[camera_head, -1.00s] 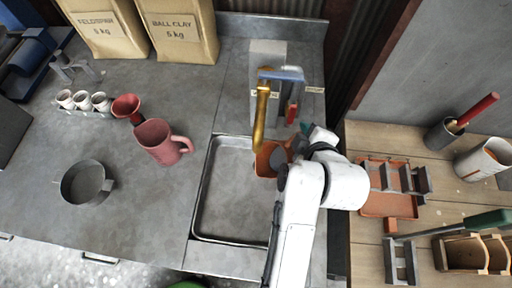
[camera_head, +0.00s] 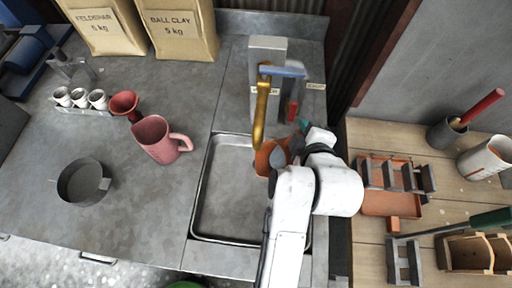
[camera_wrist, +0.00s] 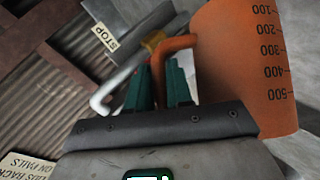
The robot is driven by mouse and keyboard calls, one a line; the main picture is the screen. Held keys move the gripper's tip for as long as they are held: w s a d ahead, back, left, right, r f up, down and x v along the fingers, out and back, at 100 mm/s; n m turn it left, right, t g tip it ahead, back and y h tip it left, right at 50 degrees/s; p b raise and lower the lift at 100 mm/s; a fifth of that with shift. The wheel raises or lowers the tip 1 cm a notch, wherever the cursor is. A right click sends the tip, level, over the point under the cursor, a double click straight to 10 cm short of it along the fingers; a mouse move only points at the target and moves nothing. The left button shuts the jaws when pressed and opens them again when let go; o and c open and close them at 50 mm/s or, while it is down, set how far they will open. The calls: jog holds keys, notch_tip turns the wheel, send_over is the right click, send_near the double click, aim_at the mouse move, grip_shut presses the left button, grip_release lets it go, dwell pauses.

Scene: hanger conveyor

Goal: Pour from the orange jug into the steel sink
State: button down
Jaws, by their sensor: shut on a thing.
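The orange jug (camera_head: 266,158) is over the right side of the steel sink (camera_head: 197,196), near the brass spout, and looks tilted. In the wrist view the jug (camera_wrist: 245,65) shows black volume marks on its side. My gripper (camera_wrist: 160,82), with green fingers, is shut on the jug's handle (camera_wrist: 178,43). In the head view my gripper is mostly hidden by my white arm. The sink's basin is grey and looks empty where visible. I see no stream leaving the jug, and its contents are hidden.
A brass spout (camera_head: 260,120) hangs over the sink from a grey post (camera_head: 267,52). A pink jug (camera_head: 158,141), a round grey pan (camera_head: 82,181) and a red funnel (camera_head: 124,104) stand to the left. A wooden bench (camera_head: 360,225) with racks lies right.

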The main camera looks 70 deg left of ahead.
aim_at(283, 147)
jog(key=shift+s+d+r+n+t+y+b, duration=0.15)
jog(key=shift+s+n+t+y+b, duration=0.2)
jog(key=shift+b, duration=0.6)
jog(key=shift+s+d+f+n+t+y+b, duration=0.2)
jog(key=shift+s+t+b, duration=0.25)
jog(key=shift+b, duration=0.45)
jog(key=shift+s+d+r+n+t+y+b, duration=0.1)
jog(key=shift+s+r+n+t+y+b, duration=0.25)
jog(key=shift+b, duration=0.6)
dwell(0.6)
jog(key=shift+s+d+f+n+t+y+b, duration=0.3)
jog(key=shift+s+b, duration=0.3)
jog(key=shift+b, duration=0.7)
jog(key=shift+s+d+f+n+t+y+b, duration=0.1)
jog(key=shift+s+f+n+t+y+b, duration=0.35)
jog(key=shift+b, duration=0.8)
jog(key=shift+s+d+f+n+t+y+b, duration=0.1)
jog(key=shift+s+d+n+t+b, duration=0.15)
jog(key=shift+s+b, duration=0.8)
dwell(1.0)
